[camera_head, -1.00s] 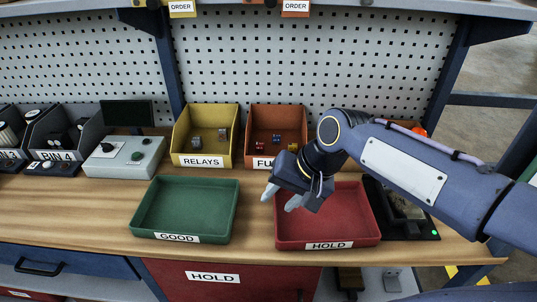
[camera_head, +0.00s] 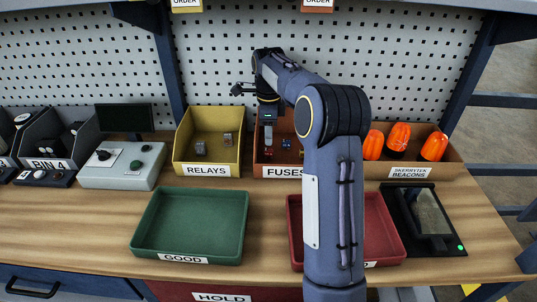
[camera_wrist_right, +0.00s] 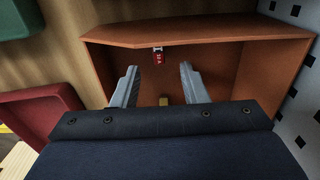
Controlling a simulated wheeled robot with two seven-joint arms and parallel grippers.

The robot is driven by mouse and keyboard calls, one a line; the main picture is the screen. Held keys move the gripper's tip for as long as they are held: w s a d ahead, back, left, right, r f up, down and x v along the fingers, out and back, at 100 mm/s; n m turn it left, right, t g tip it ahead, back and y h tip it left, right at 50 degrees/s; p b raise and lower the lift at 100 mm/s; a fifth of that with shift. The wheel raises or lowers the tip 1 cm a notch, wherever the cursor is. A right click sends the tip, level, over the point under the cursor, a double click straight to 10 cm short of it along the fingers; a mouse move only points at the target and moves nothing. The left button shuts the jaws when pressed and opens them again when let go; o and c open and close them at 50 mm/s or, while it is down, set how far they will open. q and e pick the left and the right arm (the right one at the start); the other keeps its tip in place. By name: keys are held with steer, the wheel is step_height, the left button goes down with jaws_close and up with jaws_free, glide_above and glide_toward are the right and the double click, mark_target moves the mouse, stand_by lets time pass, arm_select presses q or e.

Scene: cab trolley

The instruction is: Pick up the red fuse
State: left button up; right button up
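The red fuse (camera_head: 268,152) lies in the orange FUSES bin (camera_head: 280,172). In the right wrist view the red fuse (camera_wrist_right: 158,56) shows on the bin floor, beyond the fingertips and roughly centred between them. My right gripper (camera_head: 268,138) points down over the bin. In the wrist view the right gripper (camera_wrist_right: 160,80) has its fingers apart with nothing held between them. A blue fuse (camera_head: 287,143) lies to the right of the red one in the head view. A yellow fuse (camera_wrist_right: 164,100) shows nearer the gripper body in the wrist view. My left gripper is out of view.
The yellow RELAYS bin (camera_head: 208,171) stands left of the FUSES bin, and the SKERRYTEK BEACONS box (camera_head: 440,168) stands right. My right arm hides part of the HOLD tray and FUSES bin.

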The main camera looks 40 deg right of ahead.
mark_target(269, 150)
step_height(269, 150, down, 6)
steer(key=shift+a+r, duration=0.1)
steer(key=shift+r, duration=0.1)
jaws_close()
